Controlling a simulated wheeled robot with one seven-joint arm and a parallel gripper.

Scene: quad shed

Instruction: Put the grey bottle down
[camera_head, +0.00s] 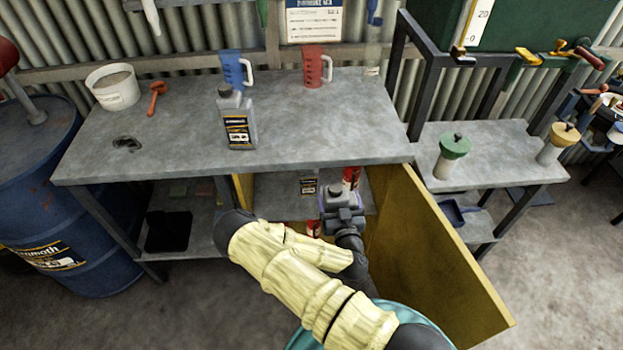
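A grey bottle (238,121) with a dark cap and a black-and-white label stands upright on the workbench (330,125), near its front edge. My gripper (340,195) is below the bench top, at the open cupboard, apart from that bottle. The fingers are small and dark, and my wrist partly covers them. I cannot tell whether they hold anything. A second grey container (309,184) with a similar label shows inside the cupboard, left of my gripper. A red can (351,177) stands behind my gripper.
The yellow cupboard door (430,255) hangs open to the right of my arm. A white bucket (113,87), an orange tool (154,97), a blue jug (234,69) and a red jug (315,67) are on the bench. Its right front is clear. A blue barrel (65,195) stands left.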

